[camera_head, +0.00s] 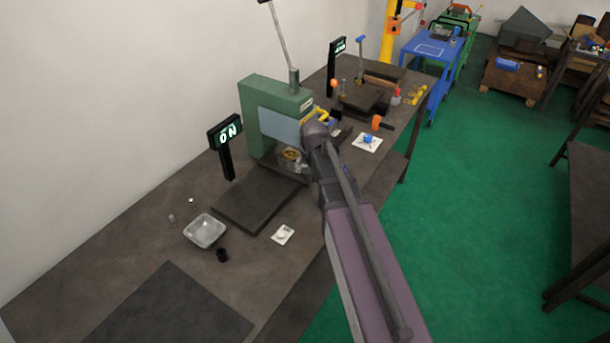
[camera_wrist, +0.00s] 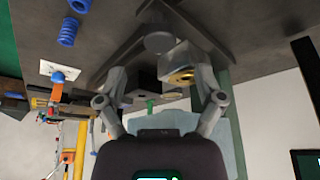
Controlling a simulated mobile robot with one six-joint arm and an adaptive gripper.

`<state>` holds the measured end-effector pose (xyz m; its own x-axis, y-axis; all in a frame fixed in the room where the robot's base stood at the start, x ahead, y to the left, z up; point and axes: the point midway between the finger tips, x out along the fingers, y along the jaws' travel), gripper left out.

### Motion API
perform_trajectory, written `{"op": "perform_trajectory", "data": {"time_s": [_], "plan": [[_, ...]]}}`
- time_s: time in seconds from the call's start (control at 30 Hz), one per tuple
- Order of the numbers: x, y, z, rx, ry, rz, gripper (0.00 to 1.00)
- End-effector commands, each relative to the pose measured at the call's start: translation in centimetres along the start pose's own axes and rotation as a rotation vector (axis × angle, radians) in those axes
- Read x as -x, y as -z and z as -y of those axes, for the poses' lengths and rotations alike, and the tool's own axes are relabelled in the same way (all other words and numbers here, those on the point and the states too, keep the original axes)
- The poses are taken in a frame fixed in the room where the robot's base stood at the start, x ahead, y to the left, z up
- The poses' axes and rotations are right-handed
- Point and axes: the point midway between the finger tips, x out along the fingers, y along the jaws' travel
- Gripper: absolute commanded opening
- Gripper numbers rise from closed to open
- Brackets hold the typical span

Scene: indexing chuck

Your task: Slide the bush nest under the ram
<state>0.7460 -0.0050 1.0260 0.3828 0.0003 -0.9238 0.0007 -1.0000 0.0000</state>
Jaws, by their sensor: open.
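The bush nest appears to be a pale metal block with a brass ring in it; in the wrist view the block (camera_wrist: 187,58) sits between and beyond my fingers, nearer the right one. In the head view the brass ring (camera_head: 290,154) shows low in the green press (camera_head: 262,90), beside my arm. My gripper (camera_wrist: 158,80) is open, with its fingers wide apart and nothing clearly held. A dark block (camera_wrist: 143,90) lies near the left finger. The ram cannot be made out clearly; my wrist covers part of the press in the head view.
A dark plate (camera_head: 258,200) lies in front of the press. A sign reading "NO" (camera_head: 226,132) stands left of the press. The near bench is mostly clear.

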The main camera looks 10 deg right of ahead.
Motion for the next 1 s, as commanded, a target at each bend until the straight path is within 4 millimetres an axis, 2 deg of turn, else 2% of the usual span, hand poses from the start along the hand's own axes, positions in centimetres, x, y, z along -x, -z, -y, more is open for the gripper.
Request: {"op": "perform_trajectory", "data": {"time_s": [0.03,0.5,1.0], "plan": [[-0.9,-0.1,0.0,0.000,0.000,0.000,0.87],[-4.5,-0.1,-0.1,-0.001,0.000,0.000,0.87],[-5.3,0.0,-0.1,-0.001,-0.001,0.000,0.87]]}}
